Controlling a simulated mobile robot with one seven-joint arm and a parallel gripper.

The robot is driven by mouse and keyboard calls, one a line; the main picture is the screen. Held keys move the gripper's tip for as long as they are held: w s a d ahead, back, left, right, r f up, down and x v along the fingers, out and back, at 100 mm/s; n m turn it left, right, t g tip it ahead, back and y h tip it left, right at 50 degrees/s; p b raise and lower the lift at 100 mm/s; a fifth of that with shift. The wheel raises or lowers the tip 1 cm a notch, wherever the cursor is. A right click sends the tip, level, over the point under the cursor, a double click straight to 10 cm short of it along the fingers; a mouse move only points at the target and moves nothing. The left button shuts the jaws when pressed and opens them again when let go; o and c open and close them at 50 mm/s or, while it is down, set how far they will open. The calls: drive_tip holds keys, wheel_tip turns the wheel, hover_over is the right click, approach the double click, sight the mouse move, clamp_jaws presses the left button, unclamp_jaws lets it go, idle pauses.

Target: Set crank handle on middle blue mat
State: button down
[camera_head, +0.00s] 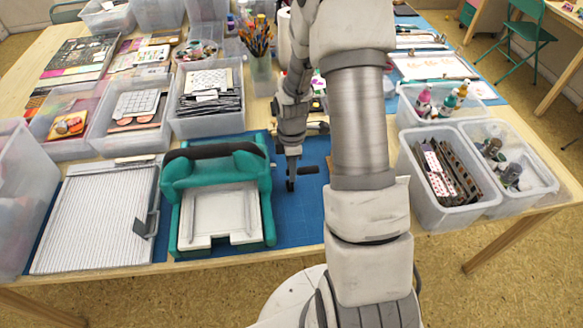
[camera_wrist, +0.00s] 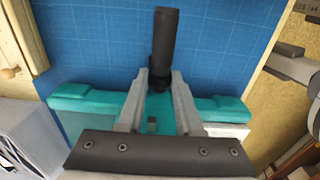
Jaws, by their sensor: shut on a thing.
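The black crank handle (camera_head: 308,170) is held at the right of the teal press machine in the head view. In the wrist view the handle (camera_wrist: 165,45) extends away from the fingertips. My gripper (camera_head: 291,172) is shut on it; the two grey fingers show in the wrist view (camera_wrist: 160,80). The middle blue mat (camera_head: 295,228) lies below, and its gridded surface fills the upper wrist view (camera_wrist: 90,45). I cannot tell whether the handle touches the mat.
The teal machine (camera_head: 267,200) stands left of my gripper, close to it. A white ridged board (camera_head: 95,220) lies farther left. Clear bins (camera_head: 207,122) stand behind, and more bins (camera_head: 425,208) stand at the right. Bare mat shows in front of the gripper.

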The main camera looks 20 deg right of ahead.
drive_tip(key=c, duration=0.6)
unclamp_jaws()
drive_tip(key=shift+r, duration=0.1)
drive_tip(key=s+a+r+m+t+p, duration=0.1)
drive_tip(key=s+a+r+m, duration=0.15)
drive_tip(key=r, duration=1.05)
drive_tip(key=s+a+r+m+t+p, duration=0.1)
drive_tip(key=s+a+r+m, duration=0.2)
drive_tip(key=r, duration=0.9)
drive_tip(key=shift+s+a+r+m+t, duration=0.65)
drive_tip(key=shift+s+r+m, duration=0.8)
drive_tip(key=shift+s, duration=0.7)
drive_tip(key=shift+s+a+r+m+t, duration=0.6)
drive_tip(key=shift+s+r+m, duration=0.6)
drive_tip(key=shift+s+m, duration=0.7)
drive_tip(key=shift+s+a+r+m+t, duration=0.6)
drive_tip(key=shift+s+r+m, duration=0.7)
drive_tip(key=shift+s, duration=1.1)
